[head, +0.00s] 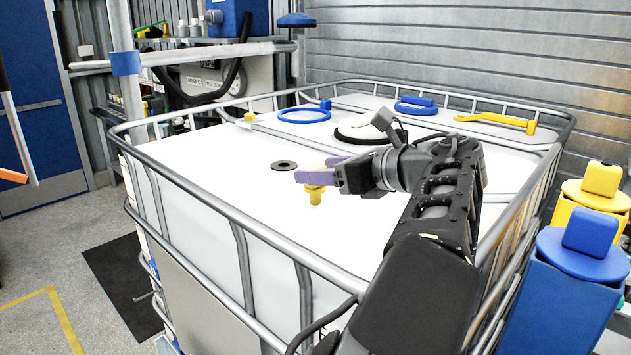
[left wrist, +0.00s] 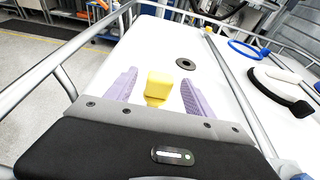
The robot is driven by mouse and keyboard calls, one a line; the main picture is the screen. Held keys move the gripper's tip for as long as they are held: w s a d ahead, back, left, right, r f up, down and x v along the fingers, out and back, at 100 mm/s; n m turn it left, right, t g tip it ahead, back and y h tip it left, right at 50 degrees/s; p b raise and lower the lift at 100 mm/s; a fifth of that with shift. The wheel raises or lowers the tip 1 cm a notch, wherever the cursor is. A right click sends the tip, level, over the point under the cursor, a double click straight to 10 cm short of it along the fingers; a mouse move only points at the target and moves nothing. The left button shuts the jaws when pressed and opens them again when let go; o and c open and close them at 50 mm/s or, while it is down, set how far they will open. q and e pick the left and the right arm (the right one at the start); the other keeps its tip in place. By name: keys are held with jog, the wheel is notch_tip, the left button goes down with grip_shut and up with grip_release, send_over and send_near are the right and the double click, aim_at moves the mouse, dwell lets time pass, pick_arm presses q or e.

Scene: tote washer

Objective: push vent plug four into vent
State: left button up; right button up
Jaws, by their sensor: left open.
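A yellow plug (head: 315,197) with a blocky head stands on the white tote top, partly hidden by my gripper's fingers in the head view. My left gripper (head: 317,170) is open, with its purple fingers around the plug's head. In the left wrist view, the plug (left wrist: 159,86) lies between the two fingers of the gripper (left wrist: 157,78), with gaps visible on both sides. The vent, a dark ring with a hole (head: 284,166), is in the white top just beyond and left of the plug. It also shows in the left wrist view (left wrist: 186,64), beyond the fingers. My right gripper is not in view.
A metal tube cage (head: 240,228) rims the tote top (head: 225,170). A blue ring (head: 304,115), a black-and-white round lid (head: 365,132) and a yellow handle (head: 495,121) lie farther back. Blue (head: 565,290) and yellow containers stand at right. The white surface around the vent is clear.

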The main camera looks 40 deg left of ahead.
pick_arm(q)
jog(key=p+x, duration=0.1)
jog(key=x, duration=0.4)
jog(key=shift+a+f, duration=0.1)
jog(key=shift+c, duration=0.3)
grip_shut()
dwell(0.6)
